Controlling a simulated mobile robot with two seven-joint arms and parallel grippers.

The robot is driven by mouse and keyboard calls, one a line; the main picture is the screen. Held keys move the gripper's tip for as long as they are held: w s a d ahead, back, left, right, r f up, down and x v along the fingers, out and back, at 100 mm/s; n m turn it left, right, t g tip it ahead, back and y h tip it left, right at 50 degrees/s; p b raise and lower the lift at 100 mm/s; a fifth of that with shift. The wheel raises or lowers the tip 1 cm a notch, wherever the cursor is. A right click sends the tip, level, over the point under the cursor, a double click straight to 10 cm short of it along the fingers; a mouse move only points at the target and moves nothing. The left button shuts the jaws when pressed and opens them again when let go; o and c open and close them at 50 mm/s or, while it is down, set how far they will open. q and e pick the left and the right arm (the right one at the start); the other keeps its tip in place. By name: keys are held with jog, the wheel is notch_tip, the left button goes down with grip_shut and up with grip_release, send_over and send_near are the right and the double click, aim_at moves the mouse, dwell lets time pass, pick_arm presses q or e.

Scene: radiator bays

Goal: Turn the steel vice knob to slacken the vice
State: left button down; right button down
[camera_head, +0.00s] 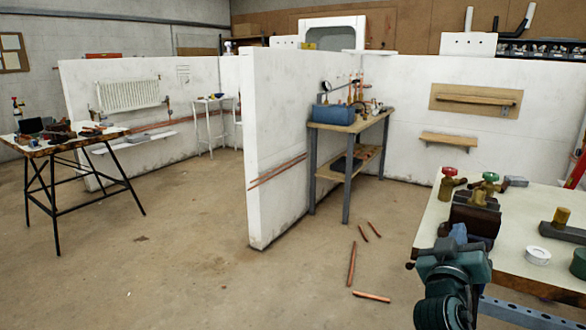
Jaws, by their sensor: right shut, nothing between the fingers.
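A dark brown vice (474,221) stands at the left edge of the pale bench at the right. A brass valve with a green handwheel (490,177) sits at its top. My right gripper (457,236) is in front of the vice at the bench's left edge, shut with nothing held. It overlaps the front of the vice in the picture, so I cannot tell whether it touches. A small dark rounded end (409,266) sticks out left of my wrist; I cannot tell if it belongs to the vice knob. The steel knob is not clearly visible. My left gripper is not in view.
The bench (510,235) also holds a red-handled valve (449,183), a white tape roll (537,255), a green tin (579,262) and a grey tool with a brass piece (561,226). Copper pipes (352,264) lie on the floor.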

jog(key=a+f+n+p, duration=0.1)
jog(key=f+n+p, duration=0.3)
jog(key=n, duration=0.5)
jog(key=s+a+f+n+g+y+p, duration=0.1)
jog(key=a+f+n+p, duration=0.1)
jog(key=f+n+p, duration=0.2)
jog(key=n+p, duration=0.3)
jog(key=n, duration=0.3)
jog(key=shift+s+n+y+p, duration=0.3)
jog(key=c, duration=1.3)
grip_release()
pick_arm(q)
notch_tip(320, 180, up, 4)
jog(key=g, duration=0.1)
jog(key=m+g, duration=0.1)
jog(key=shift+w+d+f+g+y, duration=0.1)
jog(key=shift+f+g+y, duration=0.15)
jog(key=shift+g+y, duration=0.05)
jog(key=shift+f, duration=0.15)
pick_arm(e)
jog(key=shift+f+g, duration=0.1)
jog(key=shift+g, duration=0.2)
